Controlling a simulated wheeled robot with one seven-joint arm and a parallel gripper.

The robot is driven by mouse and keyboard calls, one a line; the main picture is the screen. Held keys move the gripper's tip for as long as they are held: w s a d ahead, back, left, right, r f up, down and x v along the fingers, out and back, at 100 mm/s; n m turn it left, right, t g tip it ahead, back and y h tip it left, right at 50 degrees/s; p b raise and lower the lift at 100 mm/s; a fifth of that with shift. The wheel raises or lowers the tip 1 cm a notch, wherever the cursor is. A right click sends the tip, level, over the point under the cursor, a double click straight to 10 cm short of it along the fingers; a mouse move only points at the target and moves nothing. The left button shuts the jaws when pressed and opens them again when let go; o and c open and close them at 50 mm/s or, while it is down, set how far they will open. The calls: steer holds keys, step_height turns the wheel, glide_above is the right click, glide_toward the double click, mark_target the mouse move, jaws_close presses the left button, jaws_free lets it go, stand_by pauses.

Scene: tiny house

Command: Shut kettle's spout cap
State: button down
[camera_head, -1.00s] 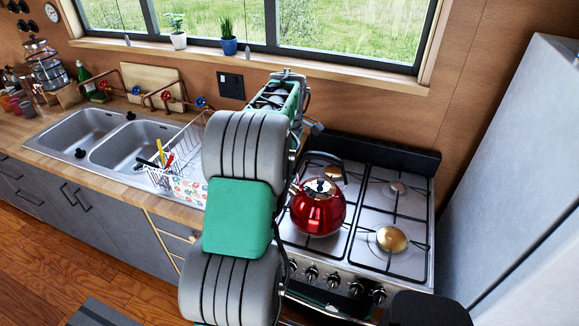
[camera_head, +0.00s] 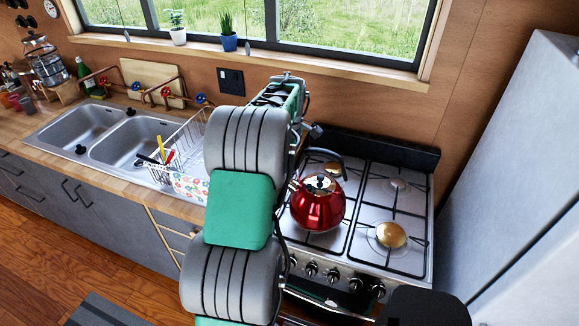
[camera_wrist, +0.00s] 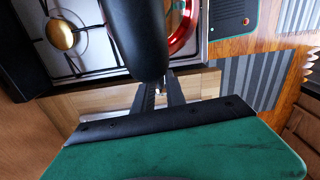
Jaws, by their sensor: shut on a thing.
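A shiny red kettle (camera_head: 317,208) with a black arched handle stands on the left side of the stove in the head view. My arm hides its left side, and the spout cap cannot be made out. In the wrist view, the red body (camera_wrist: 183,35) shows in part behind a large dark rounded form (camera_wrist: 143,35), apparently the handle. My gripper (camera_wrist: 161,84) has its fingers close together, with their tips partly hidden by that form. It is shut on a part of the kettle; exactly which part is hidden.
The stove (camera_head: 385,205) has free burners right of the kettle. The fridge (camera_head: 525,165) stands at the right. Left are a dish rack (camera_head: 190,145) and sink (camera_head: 130,140). The window ledge with two potted plants runs behind.

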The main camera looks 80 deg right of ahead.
stand_by(0.3)
steer(key=shift+w+d+g, duration=0.15)
steer(key=shift+w+g, duration=0.05)
steer(key=shift+g, duration=0.6)
steer(key=shift+r, duration=0.1)
steer(key=c, duration=1.4)
jaws_free()
steer(key=shift+o, duration=0.2)
step_height(320, 180, up, 8)
steer(key=w, duration=0.1)
